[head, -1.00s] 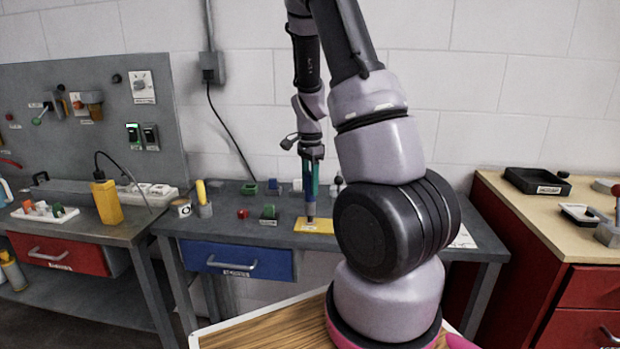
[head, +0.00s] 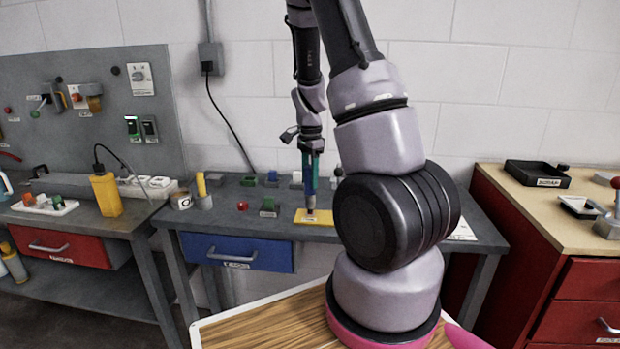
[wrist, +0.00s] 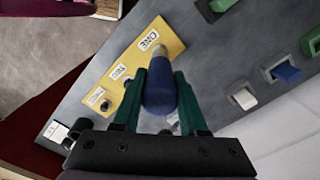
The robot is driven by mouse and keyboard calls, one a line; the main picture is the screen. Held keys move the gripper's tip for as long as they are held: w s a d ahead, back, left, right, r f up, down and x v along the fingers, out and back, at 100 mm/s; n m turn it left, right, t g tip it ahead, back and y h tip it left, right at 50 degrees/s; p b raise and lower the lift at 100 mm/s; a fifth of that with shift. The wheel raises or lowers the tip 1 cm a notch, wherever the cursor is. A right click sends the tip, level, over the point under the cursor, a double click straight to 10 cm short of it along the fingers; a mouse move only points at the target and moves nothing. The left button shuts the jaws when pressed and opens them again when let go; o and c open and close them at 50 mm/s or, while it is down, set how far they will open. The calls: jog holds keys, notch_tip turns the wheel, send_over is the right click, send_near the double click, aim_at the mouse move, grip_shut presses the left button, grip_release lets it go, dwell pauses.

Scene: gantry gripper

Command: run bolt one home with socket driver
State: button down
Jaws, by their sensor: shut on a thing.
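My gripper (wrist: 160,77) has green fingers shut on the blue handle of the socket driver (wrist: 160,90). In the head view my gripper (head: 310,172) holds the driver (head: 311,192) upright, with its lower end at the yellow plate (head: 328,219). In the wrist view the yellow plate (wrist: 172,42) carries labels ONE, TWO and THREE. The driver's grey end is beside the ONE label (wrist: 148,40) and hides bolt one. Whether the socket is seated on it cannot be seen. Dark bolt spots show by the other two labels.
The plate lies on a grey bench (head: 225,212) with a blue drawer (head: 238,253). A wooden-topped cabinet (head: 530,195) is at right.

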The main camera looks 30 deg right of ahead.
jog(key=shift+f, duration=0.25)
jog(key=shift+f, duration=0.5)
jog(key=shift+f, duration=0.45)
dwell(2.1)
jog(key=shift+r, duration=3.6)
